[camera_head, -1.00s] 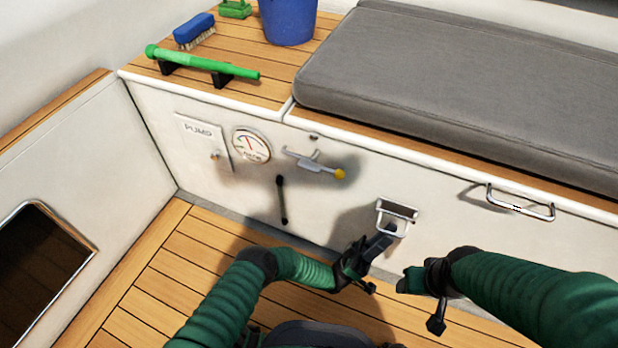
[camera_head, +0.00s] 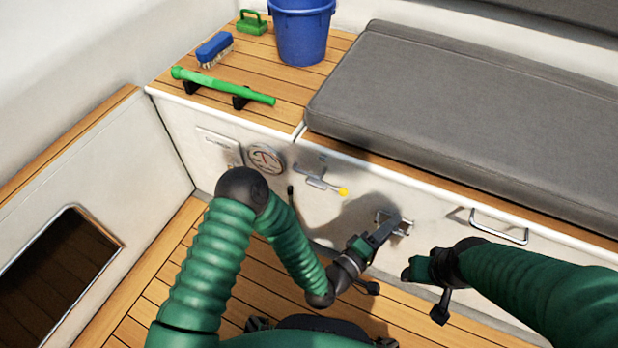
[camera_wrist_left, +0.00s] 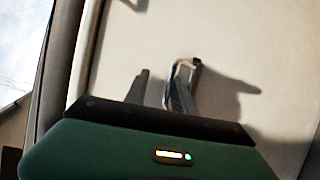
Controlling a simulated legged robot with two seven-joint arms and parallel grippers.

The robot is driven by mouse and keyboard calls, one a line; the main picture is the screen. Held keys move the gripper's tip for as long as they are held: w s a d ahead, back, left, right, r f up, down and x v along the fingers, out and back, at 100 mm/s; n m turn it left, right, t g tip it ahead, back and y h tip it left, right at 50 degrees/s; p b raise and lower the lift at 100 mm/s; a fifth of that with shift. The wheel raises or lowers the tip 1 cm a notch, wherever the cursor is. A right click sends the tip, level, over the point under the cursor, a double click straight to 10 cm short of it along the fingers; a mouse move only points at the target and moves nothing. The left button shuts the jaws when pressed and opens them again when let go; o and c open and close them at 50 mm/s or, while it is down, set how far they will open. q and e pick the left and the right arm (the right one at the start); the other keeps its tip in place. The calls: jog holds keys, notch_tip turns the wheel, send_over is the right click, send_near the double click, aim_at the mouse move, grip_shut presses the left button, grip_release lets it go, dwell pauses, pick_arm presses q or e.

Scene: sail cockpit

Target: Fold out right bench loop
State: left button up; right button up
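Two metal loops are on the white bench front. One (camera_head: 405,224) is at my left gripper, and the other, a wide loop (camera_head: 500,230), is farther right with nothing touching it. My left gripper (camera_head: 390,226) reaches the nearer loop and covers part of it. In the left wrist view, the gripper's fingers (camera_wrist_left: 160,92) stand apart, and the loop (camera_wrist_left: 183,68) is at the right finger; whether the finger passes through it is unclear. My right gripper (camera_head: 408,271) hangs in front of the bench, away from both loops; its finger gap is not clear.
A yellow-tipped lever (camera_head: 320,181), a gauge (camera_head: 265,158) and a dark bar are on the bench front left of the loops. A grey cushion (camera_head: 465,115) lies on top.

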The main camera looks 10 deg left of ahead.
pick_arm(q)
jog(key=s+a+r+n+g+y+p, duration=0.15)
jog(key=s+a+r+p, duration=0.25)
jog(key=s+a+p, duration=0.7)
jog(key=w+a+r+m+g+y+p, duration=0.2)
jog(key=a+r+m+g+p, duration=0.1)
jog(key=r+p, duration=0.4)
jog(key=w+a+r+m+g+y+p, duration=0.2)
jog(key=a+r+m+g+y+p, duration=0.1)
jog(key=a+r+m+p, duration=0.3)
jog(key=shift+w+r+m+p, duration=0.15)
jog(key=shift+r+m+p, duration=0.3)
jog(key=shift+r, duration=0.1)
pick_arm(e)
jog(key=w+v, duration=0.3)
jog(key=v, duration=1)
jog(key=w+r+v, duration=0.1)
jog(key=w+v, duration=0.2)
jog(key=v, duration=1)
jog(key=shift+r, duration=0.2)
jog(key=shift+s, duration=0.1)
jog(key=shift+c, duration=0.5)
